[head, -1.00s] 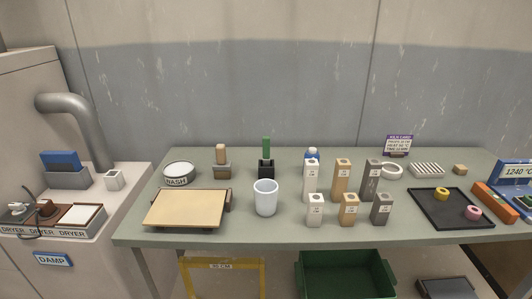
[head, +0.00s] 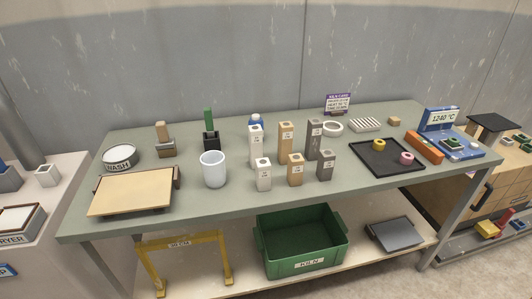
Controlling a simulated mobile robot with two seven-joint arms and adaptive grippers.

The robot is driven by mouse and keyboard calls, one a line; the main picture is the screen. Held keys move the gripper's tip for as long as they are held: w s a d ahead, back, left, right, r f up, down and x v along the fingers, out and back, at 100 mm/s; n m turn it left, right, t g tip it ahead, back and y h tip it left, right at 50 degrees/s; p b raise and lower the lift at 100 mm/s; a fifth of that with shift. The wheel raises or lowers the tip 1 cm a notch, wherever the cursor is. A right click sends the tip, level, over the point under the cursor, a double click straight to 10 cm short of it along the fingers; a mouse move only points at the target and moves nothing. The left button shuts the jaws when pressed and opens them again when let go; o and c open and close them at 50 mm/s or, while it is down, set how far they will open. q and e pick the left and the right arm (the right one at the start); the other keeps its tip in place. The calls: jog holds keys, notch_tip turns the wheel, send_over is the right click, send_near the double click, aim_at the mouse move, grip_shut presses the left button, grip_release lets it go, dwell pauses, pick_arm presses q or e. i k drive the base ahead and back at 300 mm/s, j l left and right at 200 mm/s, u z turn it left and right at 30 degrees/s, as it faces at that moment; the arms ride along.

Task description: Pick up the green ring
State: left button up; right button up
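A small green piece (head: 452,142) sits on the base of the blue device (head: 440,119) marked 1240 °C, at the right end of the table. It is too small to tell surely whether it is a ring. A yellow ring (head: 379,145) and a pink ring (head: 407,158) lie apart on the black tray (head: 384,165); no green ring shows there. Another small dark green piece (head: 506,141) is on the wooden cabinet at the far right. Neither of my grippers is in view.
An orange block (head: 424,148) stands between the black tray and the blue device. Several upright labelled blocks (head: 285,140), a white cup (head: 213,169) and a tan board (head: 130,192) stand on the table (head: 340,188). A green bin (head: 302,245) is below.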

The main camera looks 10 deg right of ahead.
aim_at(453, 142)
jog(key=z, duration=1.7)
jog(key=i+l+u, duration=0.1)
jog(key=i+l, duration=0.25)
jog(key=i+l+u, duration=0.1)
jog(key=i+l, duration=0.3)
jog(key=i+l+u, duration=0.1)
jog(key=i+l, duration=0.2)
jog(key=l, duration=0.25)
jog(key=i+l+u, duration=0.1)
jog(key=i+l, duration=0.25)
jog(key=l, duration=0.15)
